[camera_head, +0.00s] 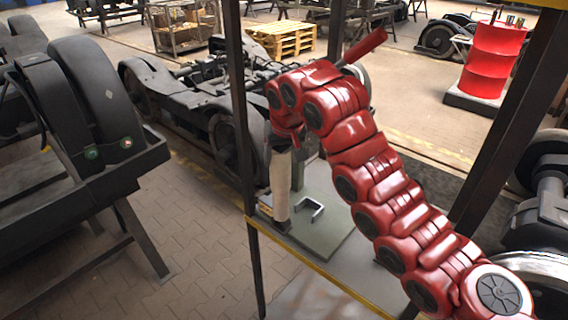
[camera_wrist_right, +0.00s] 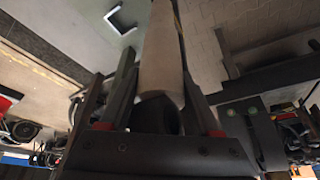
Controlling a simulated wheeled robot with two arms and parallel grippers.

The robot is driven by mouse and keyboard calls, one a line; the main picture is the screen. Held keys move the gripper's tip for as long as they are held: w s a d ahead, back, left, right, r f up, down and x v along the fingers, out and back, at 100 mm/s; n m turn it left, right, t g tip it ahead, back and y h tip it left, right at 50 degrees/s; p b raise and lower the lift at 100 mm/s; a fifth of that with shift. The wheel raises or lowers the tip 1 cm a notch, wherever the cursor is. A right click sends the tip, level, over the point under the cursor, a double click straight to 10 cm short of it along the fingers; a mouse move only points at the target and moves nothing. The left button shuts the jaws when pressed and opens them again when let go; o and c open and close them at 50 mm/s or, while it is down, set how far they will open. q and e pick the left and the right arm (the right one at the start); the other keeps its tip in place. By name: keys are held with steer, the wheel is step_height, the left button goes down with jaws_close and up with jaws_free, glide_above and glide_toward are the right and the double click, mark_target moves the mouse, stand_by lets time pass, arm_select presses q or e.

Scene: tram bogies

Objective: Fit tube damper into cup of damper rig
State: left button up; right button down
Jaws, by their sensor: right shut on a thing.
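The tube damper (camera_head: 280,178) is a beige cylinder with dark ends, hanging nearly upright in the head view. My right gripper (camera_head: 282,140) is shut on its dark upper part. In the right wrist view the damper (camera_wrist_right: 162,55) runs away between the two fingers of the gripper (camera_wrist_right: 163,95). The damper rig shows as a grey-green plate (camera_head: 325,238) with a pale U-shaped bracket (camera_head: 310,212). A dark piece (camera_head: 283,226) shows at the damper's lower end; I cannot tell whether it is the cup or whether the damper is inside it. My left gripper is not in view.
A dark upright post (camera_head: 239,110) and a yellow-edged rail (camera_head: 310,263) frame the rig's bench. A dark bogie (camera_head: 190,95) stands behind, with a red drum (camera_head: 493,60) at the back right. The paved floor (camera_head: 195,235) at left is clear.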

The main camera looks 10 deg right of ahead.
steer(key=shift+w+d+r+p, duration=0.15)
steer(key=shift+w+d+p, duration=0.15)
steer(key=shift+p, duration=0.2)
steer(key=w+d+f+p, duration=0.5)
steer(key=w+d+p, duration=0.2)
steer(key=d, duration=0.3)
steer(key=shift+w+d, duration=0.3)
steer(key=shift+w, duration=0.35)
steer(key=shift+f, duration=0.1)
steer(key=c, duration=0.5)
jaws_free()
steer(key=shift+f, duration=0.1)
steer(key=shift+c, duration=0.2)
steer(key=o, duration=0.4)
steer(key=shift+s, duration=0.15)
steer(key=shift+o, duration=0.2)
